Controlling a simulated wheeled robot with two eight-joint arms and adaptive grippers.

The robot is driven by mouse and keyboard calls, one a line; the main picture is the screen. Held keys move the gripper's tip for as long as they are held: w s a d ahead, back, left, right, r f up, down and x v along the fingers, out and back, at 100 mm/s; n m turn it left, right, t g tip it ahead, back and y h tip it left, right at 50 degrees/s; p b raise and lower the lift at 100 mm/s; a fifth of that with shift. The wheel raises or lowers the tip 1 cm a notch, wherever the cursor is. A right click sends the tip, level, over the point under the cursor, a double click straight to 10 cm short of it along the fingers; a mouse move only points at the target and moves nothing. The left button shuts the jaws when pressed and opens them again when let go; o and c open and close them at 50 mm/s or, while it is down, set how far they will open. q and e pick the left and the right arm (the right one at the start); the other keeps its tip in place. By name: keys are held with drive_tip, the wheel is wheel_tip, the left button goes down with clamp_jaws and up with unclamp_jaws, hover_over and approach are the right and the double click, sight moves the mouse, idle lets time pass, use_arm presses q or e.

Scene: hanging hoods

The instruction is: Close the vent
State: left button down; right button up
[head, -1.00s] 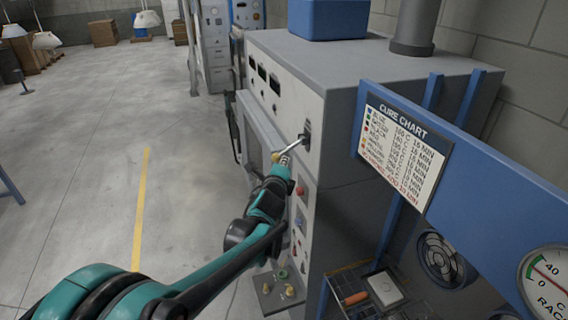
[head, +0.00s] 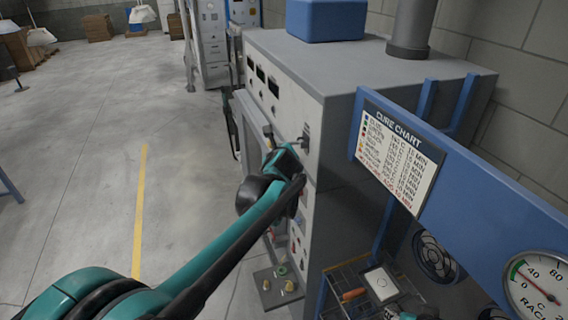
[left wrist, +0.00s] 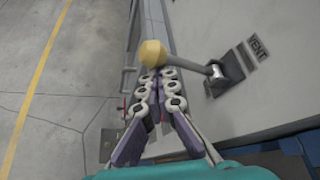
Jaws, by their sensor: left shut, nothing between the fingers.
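The vent lever is a grey rod with a yellow knob (left wrist: 152,53), which shows in the left wrist view. Its rod runs right to a dark pivot bracket (left wrist: 222,76) on the panel, beside a VENT label (left wrist: 258,47). In the head view the lever bracket (head: 305,138) is on the oven's front, with the rod partly hidden by my arm. My left gripper (left wrist: 157,75) is shut and empty, its fingertips right at the knob's near side in the picture; I cannot tell if they touch. It also shows in the head view (head: 269,138).
The grey oven (head: 390,62) carries a blue box (head: 327,20) and a flue pipe (head: 411,28). A blue frame with a cure chart (head: 399,151) and a gauge (head: 541,284) stands right. A tray (head: 350,290) lies low. The floor at left is open, with a yellow line (head: 139,210).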

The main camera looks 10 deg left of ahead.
sight(280, 143)
use_arm(q)
drive_tip(key=shift+w+d+r+m+g+y+p, duration=0.15)
drive_tip(key=shift+r+m+g+y, duration=0.15)
drive_tip(key=shift+r, duration=0.2)
drive_tip(key=shift+d+r+m+g+y+p, duration=0.15)
drive_tip(key=shift+r+m+g+y, duration=0.1)
drive_tip(key=shift+r+m, duration=0.25)
drive_tip(key=shift+w+r+m+g+y+p, duration=0.15)
drive_tip(key=shift+r+m+g+y, duration=0.15)
drive_tip(key=shift+r, duration=0.2)
drive_tip(key=shift+r, duration=0.15)
